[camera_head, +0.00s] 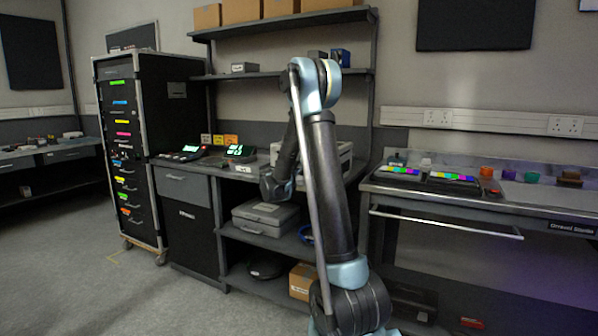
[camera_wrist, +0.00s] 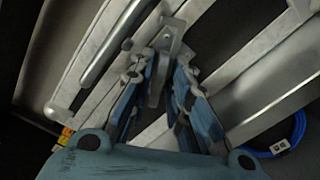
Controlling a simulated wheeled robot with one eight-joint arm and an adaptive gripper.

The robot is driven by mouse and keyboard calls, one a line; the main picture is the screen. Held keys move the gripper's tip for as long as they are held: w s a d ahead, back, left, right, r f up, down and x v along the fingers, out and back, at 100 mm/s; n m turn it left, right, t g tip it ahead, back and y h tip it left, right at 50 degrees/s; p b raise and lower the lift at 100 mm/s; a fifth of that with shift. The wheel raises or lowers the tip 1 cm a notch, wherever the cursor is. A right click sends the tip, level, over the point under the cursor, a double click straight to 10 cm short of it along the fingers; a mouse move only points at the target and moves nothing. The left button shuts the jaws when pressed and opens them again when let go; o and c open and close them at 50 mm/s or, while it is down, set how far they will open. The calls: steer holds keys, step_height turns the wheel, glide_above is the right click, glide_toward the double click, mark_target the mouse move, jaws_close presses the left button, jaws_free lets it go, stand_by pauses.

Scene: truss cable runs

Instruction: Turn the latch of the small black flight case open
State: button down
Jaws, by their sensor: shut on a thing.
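A flight case fills much of the wrist view, with pale metal edging (camera_wrist: 235,70) and dark panels. A small grey metal latch (camera_wrist: 171,33) stands out from its edge at the top middle. My gripper (camera_wrist: 163,64) has its blue-grey fingers closed in around the latch's lower part, which shows between them. The fingers hide part of the latch, so its exact angle is unclear. In the head view my arm bends down toward the bench, and my fingertips cannot be made out there. A grey case (camera_head: 265,217) lies on the shelf below my wrist.
A blue cable coil (camera_wrist: 290,140) lies to the lower right in the wrist view. A long handle bar (camera_wrist: 112,45) runs along the upper left. A cardboard box (camera_head: 302,281) sits on the lower shelf. The right workbench (camera_head: 480,200) holds coloured items. The floor at left is clear.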

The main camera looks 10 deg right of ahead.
steer(key=m, duration=0.5)
steer(key=shift+a+r, duration=0.15)
steer(key=shift+r, duration=0.05)
steer(key=shift+m, duration=0.3)
steer(key=c, duration=1.9)
jaws_free()
steer(key=shift+o, duration=0.7)
steer(key=shift+s+r, duration=0.1)
steer(key=v, duration=1.1)
steer(key=shift+s+a, duration=0.2)
steer(key=shift+s, duration=0.1)
